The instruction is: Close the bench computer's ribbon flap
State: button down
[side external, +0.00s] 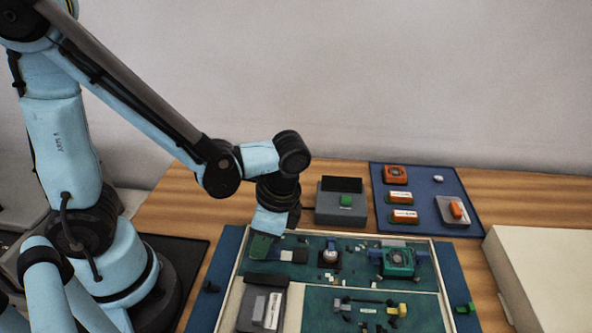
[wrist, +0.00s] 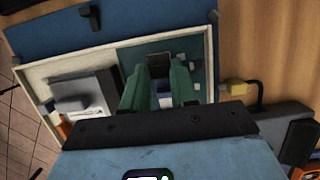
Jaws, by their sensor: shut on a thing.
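The bench computer is an open cream-rimmed tray (side external: 232,290) with a teal board (side external: 320,310), and its rim also shows in the wrist view (wrist: 45,62). My gripper (side external: 262,247) points down at the tray's upper left corner. Its green fingers (wrist: 160,68) reach down to the board in the wrist view. They are shut on a small part that looks like the ribbon flap, but the fingers hide most of it. A dark piece (wrist: 158,58) shows at the fingertips, with a pale blue-white piece nearer the palm. I cannot tell the flap's angle.
A grey drive unit (side external: 262,308) stands in the tray's left bay. A green fan block (side external: 398,262) sits at the right. A grey box (side external: 341,207) and a blue mat (side external: 425,180) with orange parts lie behind. A large cream box (side external: 545,270) stands at the right.

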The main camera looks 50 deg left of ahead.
jog(key=c, duration=1)
grip_release()
jog(key=shift+r, duration=0.1)
jog(key=v, duration=1.2)
jog(key=w+a+n+t+h, duration=0.2)
jog(key=w+a+n+t, duration=0.1)
jog(key=a+n+t, duration=0.5)
jog(key=shift+w+f+n+t, duration=0.4)
jog(key=shift+f+n+t, duration=0.1)
jog(key=shift+t, duration=0.2)
